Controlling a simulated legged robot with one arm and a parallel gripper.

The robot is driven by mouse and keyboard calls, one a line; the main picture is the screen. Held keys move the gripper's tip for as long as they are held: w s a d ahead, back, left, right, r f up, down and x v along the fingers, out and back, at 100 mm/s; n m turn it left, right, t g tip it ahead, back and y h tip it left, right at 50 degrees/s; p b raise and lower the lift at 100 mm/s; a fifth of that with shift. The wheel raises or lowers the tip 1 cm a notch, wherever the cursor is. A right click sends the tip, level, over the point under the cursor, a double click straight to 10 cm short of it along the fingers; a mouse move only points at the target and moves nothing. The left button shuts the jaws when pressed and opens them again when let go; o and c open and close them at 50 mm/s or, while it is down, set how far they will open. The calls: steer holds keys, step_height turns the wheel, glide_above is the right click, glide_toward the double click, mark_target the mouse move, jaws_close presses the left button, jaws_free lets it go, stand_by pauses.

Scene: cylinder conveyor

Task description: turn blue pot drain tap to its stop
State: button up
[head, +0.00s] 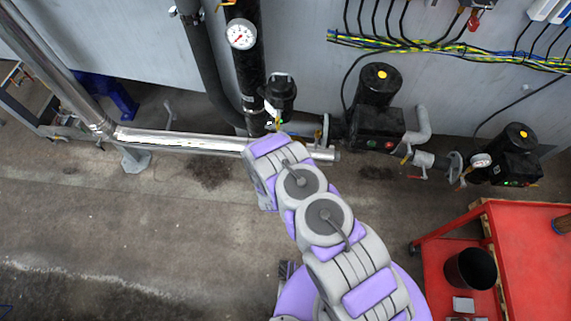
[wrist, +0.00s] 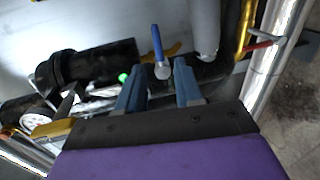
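In the wrist view, a tap with a slim blue lever (wrist: 157,42) and a round grey hub stands beyond my fingertips. The lever points up in the picture, tilted slightly left. My gripper (wrist: 158,67) is open, with one finger on each side of the hub in the picture. I see nothing held, and cannot tell whether a finger touches the tap. A black cylindrical pot (wrist: 95,62) lies to the left, with a green light near it. In the head view, my arm hides the gripper and the blue tap; a black pot (head: 281,88) shows just beyond the arm's end.
A shiny pipe (head: 185,139) runs left of my arm. A gauge (head: 241,35) sits on a black upright pipe. A black pump (head: 379,85) stands to the right. A red-handled lever (wrist: 264,44) is right of the tap. A red cart (head: 530,255) stands at lower right.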

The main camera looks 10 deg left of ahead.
steer(key=s+r, duration=0.1)
steer(key=s, duration=0.7)
steer(key=shift+s+r+p, duration=0.3)
